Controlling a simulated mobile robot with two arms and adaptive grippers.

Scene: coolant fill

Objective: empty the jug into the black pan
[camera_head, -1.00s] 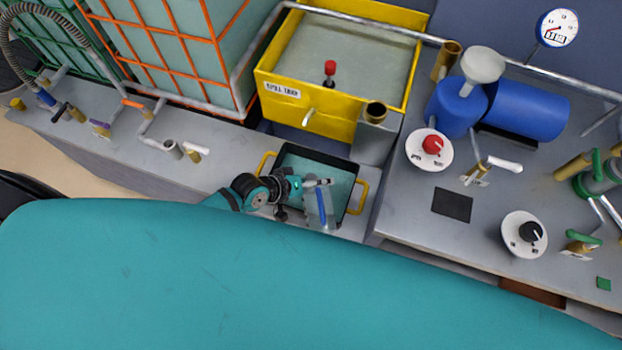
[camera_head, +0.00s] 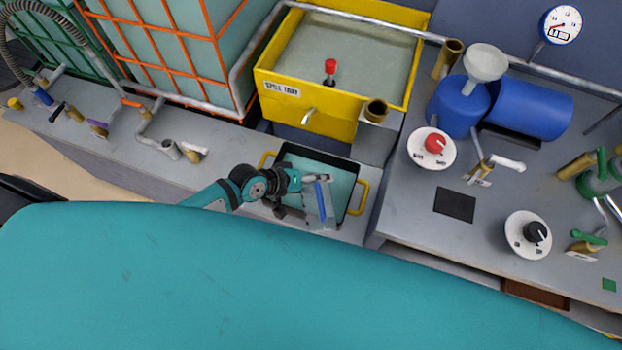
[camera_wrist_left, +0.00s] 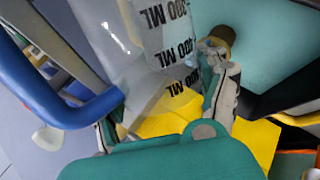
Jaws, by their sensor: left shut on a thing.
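The black pan (camera_head: 354,163) with yellow handles stands on the grey ledge and holds pale teal liquid. My left gripper (camera_head: 308,183) is over the pan, shut on the clear jug (camera_head: 330,212). The jug has a blue handle (camera_head: 320,200) and is over the pan's front right part. In the left wrist view the jug (camera_wrist_left: 130,45) lies between my left gripper's fingers (camera_wrist_left: 165,108), with black ML markings and its blue handle (camera_wrist_left: 75,112) at left. I cannot tell how much liquid is in the jug. My right gripper is not in view.
A yellow spill tray (camera_head: 345,123) stands right behind the pan. A grey bench (camera_head: 400,215) with a red-knob dial (camera_head: 434,144), a black-knob dial (camera_head: 534,232) and a blue drum (camera_head: 540,108) is to the right. The ledge left of the pan has pipes and valves (camera_head: 170,149).

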